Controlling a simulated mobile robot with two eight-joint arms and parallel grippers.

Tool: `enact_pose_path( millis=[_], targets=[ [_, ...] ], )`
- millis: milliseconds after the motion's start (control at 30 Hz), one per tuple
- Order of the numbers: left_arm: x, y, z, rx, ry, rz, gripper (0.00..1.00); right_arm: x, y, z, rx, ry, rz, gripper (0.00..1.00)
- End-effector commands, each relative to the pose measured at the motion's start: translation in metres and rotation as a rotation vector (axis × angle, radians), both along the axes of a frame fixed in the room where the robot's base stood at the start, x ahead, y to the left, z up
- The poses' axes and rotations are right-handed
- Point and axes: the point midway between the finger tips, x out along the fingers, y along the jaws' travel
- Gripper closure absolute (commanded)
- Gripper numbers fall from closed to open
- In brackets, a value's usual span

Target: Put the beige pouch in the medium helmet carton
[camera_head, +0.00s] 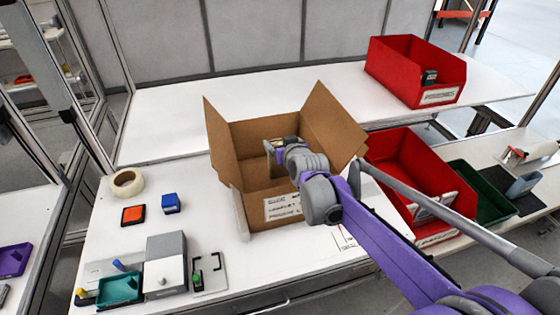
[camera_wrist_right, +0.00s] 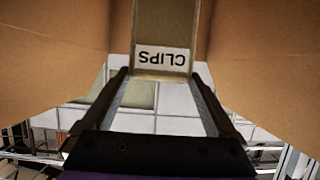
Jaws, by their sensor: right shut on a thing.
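The open brown carton (camera_head: 246,206) stands on the white bench with its flaps up and a white label on its front. My right gripper (camera_head: 280,147) reaches into the carton's opening from the right. It is shut on the beige pouch, a small piece of which shows at the fingertips (camera_head: 288,139). In the right wrist view the pouch (camera_wrist_right: 165,30) lies between the two fingers, with an upside-down CLIPS label, and brown carton walls stand on both sides. I cannot tell whether the pouch touches the carton floor. My left gripper is out of view.
A red bin (camera_head: 392,164) stands close to the carton's right, and another red bin (camera_head: 395,72) is at the back right. A tape roll (camera_head: 114,184), orange and blue items and a teal tray (camera_head: 120,290) lie on the left. The back shelf is mostly clear.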

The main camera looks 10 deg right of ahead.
Motion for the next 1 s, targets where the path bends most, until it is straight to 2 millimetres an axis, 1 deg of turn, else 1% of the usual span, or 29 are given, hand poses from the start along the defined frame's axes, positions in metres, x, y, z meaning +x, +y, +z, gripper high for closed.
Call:
enact_pose_path(
  millis=[167,300,400,667,1000],
  targets=[
    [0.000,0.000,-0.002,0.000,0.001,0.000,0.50,0.000,0.000,-0.018,0.000,0.000,0.000,0.95],
    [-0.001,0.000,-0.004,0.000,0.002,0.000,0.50,0.000,0.000,-0.038,0.000,0.000,0.000,0.95],
    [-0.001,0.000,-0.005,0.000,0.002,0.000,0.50,0.000,0.000,-0.046,0.000,0.000,0.000,0.95],
    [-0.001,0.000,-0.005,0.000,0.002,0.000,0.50,0.000,0.000,-0.047,0.000,0.000,0.000,0.95],
    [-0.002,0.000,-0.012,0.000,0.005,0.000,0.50,0.000,0.000,-0.057,0.000,0.000,0.000,0.95]
  ],
)
